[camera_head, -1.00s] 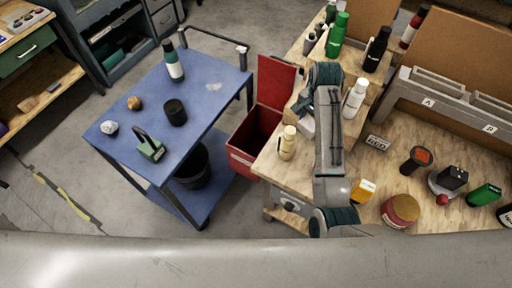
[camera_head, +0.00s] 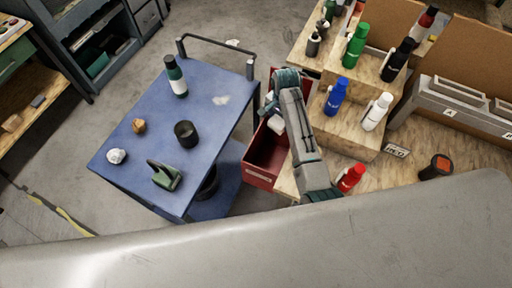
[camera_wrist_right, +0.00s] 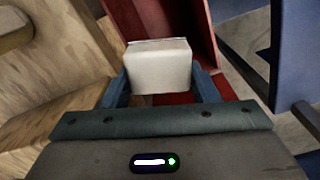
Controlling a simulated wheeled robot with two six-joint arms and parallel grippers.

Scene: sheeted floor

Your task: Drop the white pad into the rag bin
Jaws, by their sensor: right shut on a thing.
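The white pad (camera_wrist_right: 158,66) is a pale block between the two blue fingers of my right gripper (camera_wrist_right: 162,84) in the right wrist view. The right gripper is shut on it. In the head view the pad (camera_head: 276,124) shows as a small white patch below my right gripper (camera_head: 270,108), over the open red rag bin (camera_head: 260,178). The bin's red walls (camera_wrist_right: 160,18) also show behind the pad in the right wrist view. The pad appears held above the bin's inside; its exact height is unclear. My left gripper is not in view.
The wooden bench (camera_head: 400,172) on the right carries several bottles, including a blue one (camera_head: 336,98) and a red one (camera_head: 350,178).

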